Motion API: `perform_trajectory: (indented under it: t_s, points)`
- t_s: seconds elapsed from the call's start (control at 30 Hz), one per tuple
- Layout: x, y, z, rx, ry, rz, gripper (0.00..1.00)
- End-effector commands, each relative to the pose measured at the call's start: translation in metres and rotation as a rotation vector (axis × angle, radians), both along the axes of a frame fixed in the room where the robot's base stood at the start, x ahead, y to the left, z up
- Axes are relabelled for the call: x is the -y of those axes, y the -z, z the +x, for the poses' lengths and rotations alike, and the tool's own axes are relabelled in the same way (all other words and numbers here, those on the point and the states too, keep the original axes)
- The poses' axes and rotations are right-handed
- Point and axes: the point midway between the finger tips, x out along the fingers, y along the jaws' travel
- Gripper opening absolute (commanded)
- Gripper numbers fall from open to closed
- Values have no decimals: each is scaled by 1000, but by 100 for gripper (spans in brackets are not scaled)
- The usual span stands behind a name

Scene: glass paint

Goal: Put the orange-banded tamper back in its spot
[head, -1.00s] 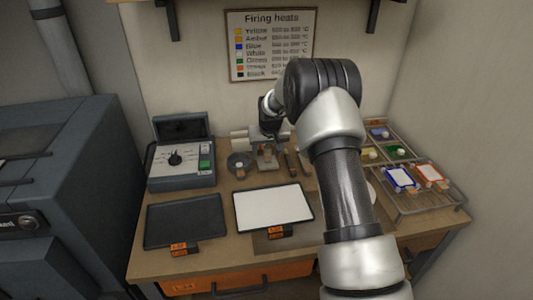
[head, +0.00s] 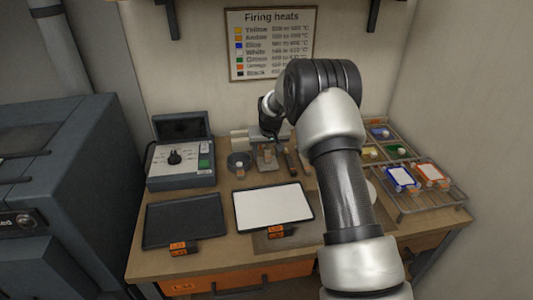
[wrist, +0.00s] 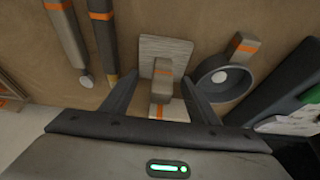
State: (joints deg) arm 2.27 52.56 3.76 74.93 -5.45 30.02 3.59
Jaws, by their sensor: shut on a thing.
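The orange-banded tamper (wrist: 163,75) is a small grey-brown block with an orange band. In the wrist view it is between the fingertips of my gripper (wrist: 161,90), which is shut on it. A pale square plate (wrist: 164,47) lies just beyond it. A lighter orange-banded block (wrist: 170,112) shows below it, nearer the gripper body. In the head view my gripper (head: 271,138) is at the back of the bench, with its fingers hard to make out. I cannot tell whether the tamper touches the surface beneath it.
A round dark dish (wrist: 213,85) with an orange-banded block beside it is close on the right in the wrist view. Two banded rods (wrist: 66,36) lie on the left. A control box (head: 181,164), dark tray (head: 184,222), white tray (head: 272,207) and wire rack (head: 423,205) surround the area.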

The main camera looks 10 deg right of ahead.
Motion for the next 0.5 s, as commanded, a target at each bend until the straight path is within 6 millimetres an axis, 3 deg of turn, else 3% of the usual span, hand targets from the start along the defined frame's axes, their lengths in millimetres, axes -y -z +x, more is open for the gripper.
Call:
perform_trajectory:
  t_s: [0.5]
  points:
    - [0, 4, 0, 1, 0, 0, 36]
